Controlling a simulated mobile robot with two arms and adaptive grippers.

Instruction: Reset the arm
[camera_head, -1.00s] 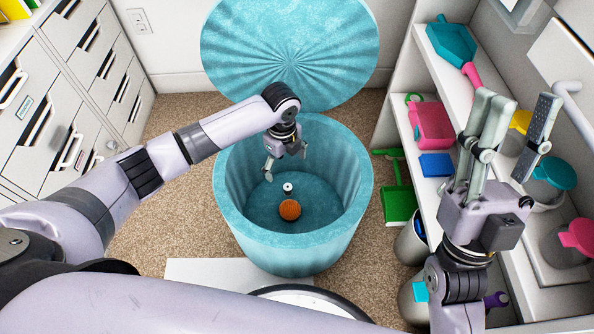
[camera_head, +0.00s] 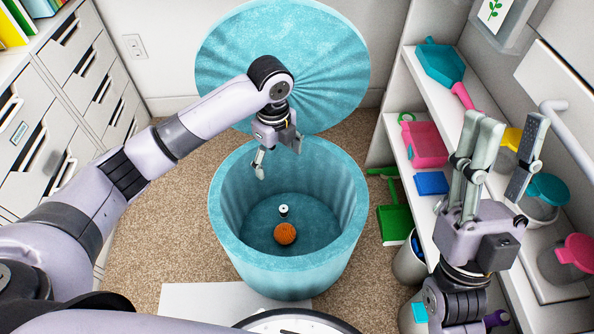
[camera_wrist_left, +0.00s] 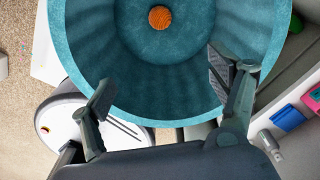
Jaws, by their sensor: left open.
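My left gripper (camera_head: 278,160) is open and empty above the back rim of the round teal bin (camera_head: 285,268). In the left wrist view my left gripper (camera_wrist_left: 163,80) shows its two fingers spread wide, with the bin (camera_wrist_left: 160,112) beyond them. An orange ball (camera_head: 285,233) and a small white-and-black object (camera_head: 283,210) lie on the bin floor. The ball also shows in the left wrist view (camera_wrist_left: 159,17). My right gripper (camera_head: 508,138) is raised in front of the right shelves, its fingers pointing up and apart, with nothing between them.
The bin's round teal lid (camera_head: 285,60) stands open behind it. White drawers (camera_head: 45,130) line the left. The right shelf unit (camera_head: 395,100) holds a teal dustpan (camera_head: 440,62), a pink container (camera_head: 425,145) and other items. A green dustpan (camera_head: 395,222) is beside the bin. Carpet is clear left of the bin.

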